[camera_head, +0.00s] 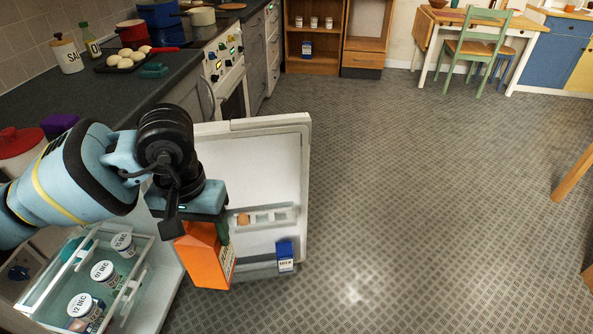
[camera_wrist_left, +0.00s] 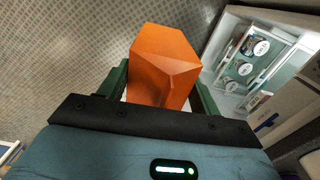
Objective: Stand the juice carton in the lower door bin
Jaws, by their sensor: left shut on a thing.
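The orange juice carton (camera_head: 203,257) hangs tilted in my left gripper (camera_head: 207,222). In the left wrist view the carton (camera_wrist_left: 163,62) sits between the two green fingers of the gripper (camera_wrist_left: 163,92), which is shut on it. The fridge door (camera_head: 262,150) stands open behind the carton. The lower door bin (camera_head: 256,269) is partly hidden by the carton, which is in front of its left part in the picture; I cannot tell the gap between them. A blue milk carton (camera_head: 285,256) stands at the bin's right end. My right gripper is not in view.
The upper door bin (camera_head: 277,217) holds an egg (camera_head: 243,219). Several dated jars (camera_head: 103,272) stand in the fridge at lower left. The counter (camera_head: 60,95) runs along the left. The tiled floor (camera_head: 410,210) right of the door is clear.

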